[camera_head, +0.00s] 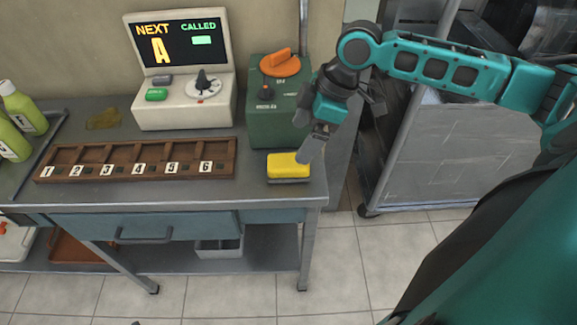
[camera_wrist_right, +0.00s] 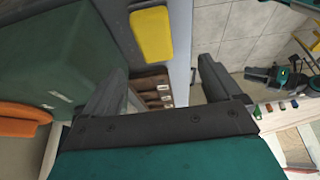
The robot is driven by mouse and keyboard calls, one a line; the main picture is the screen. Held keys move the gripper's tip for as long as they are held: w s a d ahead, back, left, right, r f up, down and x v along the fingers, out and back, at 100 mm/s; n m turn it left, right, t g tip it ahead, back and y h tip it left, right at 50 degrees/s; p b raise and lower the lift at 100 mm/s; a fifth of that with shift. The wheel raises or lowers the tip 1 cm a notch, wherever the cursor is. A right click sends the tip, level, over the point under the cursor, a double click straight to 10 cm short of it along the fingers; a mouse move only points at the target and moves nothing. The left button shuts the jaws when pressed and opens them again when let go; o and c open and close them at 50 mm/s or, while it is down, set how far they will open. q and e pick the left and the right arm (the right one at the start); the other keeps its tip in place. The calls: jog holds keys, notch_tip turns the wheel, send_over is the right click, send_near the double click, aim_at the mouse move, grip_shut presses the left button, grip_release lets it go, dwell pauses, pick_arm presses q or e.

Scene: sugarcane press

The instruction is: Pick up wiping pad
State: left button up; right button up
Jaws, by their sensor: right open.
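The wiping pad (camera_head: 288,166) is a yellow block with a grey underside. It lies flat at the right front corner of the grey workbench (camera_head: 130,195). In the right wrist view the pad (camera_wrist_right: 152,34) shows at the top, beyond the open fingers. My right gripper (camera_head: 309,150) is just above and beside the pad's right end, pointing down. Its two grey fingers (camera_wrist_right: 157,85) stand wide apart with nothing between them. In the head view the fingers overlap, so I cannot tell whether one touches the pad. My left gripper is not in view.
A green box with an orange knob (camera_head: 276,100) stands right behind the pad. A wooden tray with numbered slots (camera_head: 135,160) lies to its left. A display console (camera_head: 184,70) and green bottles (camera_head: 22,108) are further left. A grey metal cabinet (camera_head: 425,150) stands right of the bench.

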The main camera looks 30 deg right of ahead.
aim_at(290, 160)
jog(key=x, duration=0.4)
jog(key=shift+w+f, duration=0.1)
jog(key=shift+f, duration=0.15)
jog(key=x, duration=0.1)
jog(key=b+x, duration=0.1)
jog(key=x, duration=0.2)
jog(key=shift+w+d+f, duration=0.15)
jog(key=shift+d+f, duration=0.1)
jog(key=shift+d, duration=0.05)
jog(key=shift+w+a+f, duration=0.1)
jog(key=shift+a+f, duration=0.05)
jog(key=shift+f, duration=0.2)
jog(key=shift+f, duration=0.25)
jog(key=c, duration=1.1)
jog(key=shift+c, duration=0.2)
